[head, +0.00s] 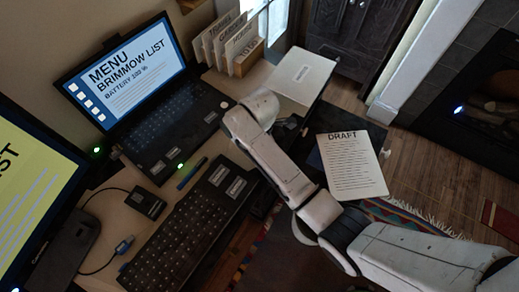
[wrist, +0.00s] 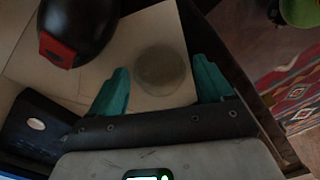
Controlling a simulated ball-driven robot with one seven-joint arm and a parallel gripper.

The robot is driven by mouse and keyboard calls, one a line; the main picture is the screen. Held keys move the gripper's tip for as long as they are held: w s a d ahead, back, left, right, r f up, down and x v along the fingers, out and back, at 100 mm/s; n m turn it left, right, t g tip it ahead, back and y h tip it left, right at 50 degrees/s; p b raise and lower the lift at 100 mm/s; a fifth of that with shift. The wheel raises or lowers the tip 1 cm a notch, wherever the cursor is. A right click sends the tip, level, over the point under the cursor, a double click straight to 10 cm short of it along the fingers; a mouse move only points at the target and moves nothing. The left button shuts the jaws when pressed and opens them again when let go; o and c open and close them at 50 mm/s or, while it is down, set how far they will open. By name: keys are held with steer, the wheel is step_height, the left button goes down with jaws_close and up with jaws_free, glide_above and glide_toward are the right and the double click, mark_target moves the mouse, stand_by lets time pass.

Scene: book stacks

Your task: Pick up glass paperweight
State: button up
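The glass paperweight (wrist: 161,66) shows in the wrist view as a round, greyish, see-through disc on a pale sheet (wrist: 140,25). My gripper (wrist: 161,64) has two teal fingers spread apart, one on each side of the paperweight as seen in this view. The gap between the fingers holds nothing gripped. How high the fingertips are above the paperweight cannot be told. In the head view my white arm reaches to the desk's right part; the fingers are hard to make out there, and I cannot make out the paperweight.
A black rounded object with a red part (wrist: 75,30) lies left of the paperweight. In the head view are a laptop (head: 150,115), a keyboard (head: 190,235), a file holder (head: 230,45), a white folder (head: 300,72) and a draft sheet (head: 350,165). Floor lies at right.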

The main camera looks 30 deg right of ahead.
steer(key=c, duration=1.1)
steer(key=shift+r, duration=0.15)
